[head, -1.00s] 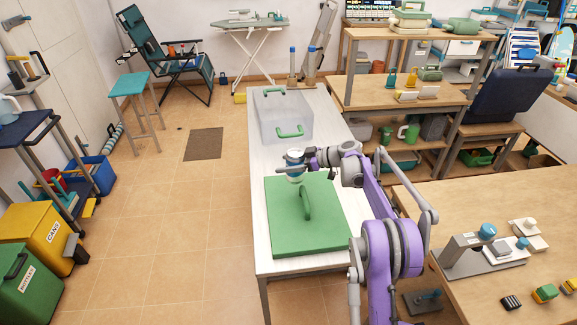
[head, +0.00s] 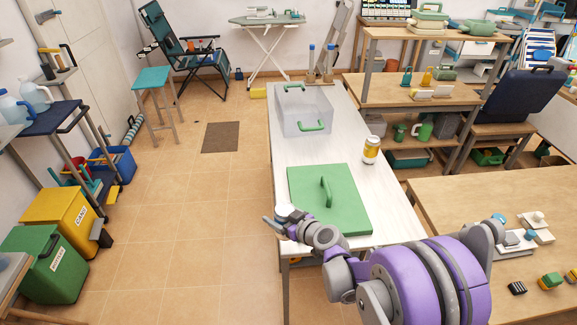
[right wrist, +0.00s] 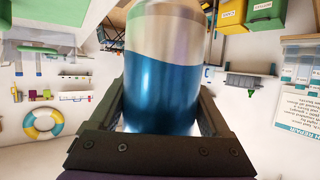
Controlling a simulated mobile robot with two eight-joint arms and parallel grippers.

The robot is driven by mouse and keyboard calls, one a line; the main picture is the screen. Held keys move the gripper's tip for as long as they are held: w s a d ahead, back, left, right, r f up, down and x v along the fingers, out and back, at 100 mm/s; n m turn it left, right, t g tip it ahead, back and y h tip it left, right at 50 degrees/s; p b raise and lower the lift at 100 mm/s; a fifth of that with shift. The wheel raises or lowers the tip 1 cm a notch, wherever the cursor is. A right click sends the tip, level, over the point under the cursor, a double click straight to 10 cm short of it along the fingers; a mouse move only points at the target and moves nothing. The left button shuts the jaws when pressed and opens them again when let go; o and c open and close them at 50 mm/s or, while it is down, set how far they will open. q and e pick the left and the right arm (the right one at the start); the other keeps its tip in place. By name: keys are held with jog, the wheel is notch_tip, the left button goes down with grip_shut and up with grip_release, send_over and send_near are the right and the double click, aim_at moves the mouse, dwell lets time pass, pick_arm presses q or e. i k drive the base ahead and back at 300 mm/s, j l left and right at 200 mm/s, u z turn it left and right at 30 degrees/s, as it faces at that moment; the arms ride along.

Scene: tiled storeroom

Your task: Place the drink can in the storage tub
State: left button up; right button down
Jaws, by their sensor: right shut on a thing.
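A blue-and-silver drink can (right wrist: 162,95) fills the middle of the right wrist view, between the two dark fingers of my right gripper (head: 278,223). In the head view only the can's pale top (head: 285,210) shows clearly. My right gripper is shut on it at the near left edge of the white table, left of the green lid. The clear storage tub (head: 318,112) with green handles stands open at the table's far end, well away from the gripper. It looks empty. My left gripper is not in view.
The green lid (head: 345,215) lies flat on the white table (head: 345,150), between gripper and tub. A yellow-and-white can (head: 371,151) stands at the table's right edge. Two blue-topped bottles (head: 320,66) stand behind the tub. Yellow (head: 58,222) and green (head: 45,262) bins stand at left.

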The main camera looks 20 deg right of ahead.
aim_at(302, 108)
jog(key=i+j, duration=0.1)
jog(key=j, duration=0.2)
jog(key=i+j, duration=0.15)
jog(key=j, duration=0.15)
jog(key=i+j+u, duration=0.1)
jog(key=i+j, duration=0.55)
jog(key=i+j+z, duration=0.15)
jog(key=i, duration=0.25)
jog(key=i+j+z, duration=0.15)
jog(key=i, duration=0.2)
jog(key=i+j+z, duration=0.15)
jog(key=i, duration=0.2)
jog(key=i+j+z, duration=0.1)
jog(key=i+z, duration=0.3)
jog(key=i+j+z, duration=0.2)
jog(key=i+z, duration=0.15)
jog(key=i, duration=0.15)
jog(key=i+j+z, duration=0.95)
jog(key=j, duration=0.25)
jog(key=i+j+z, duration=0.15)
jog(key=j, duration=0.25)
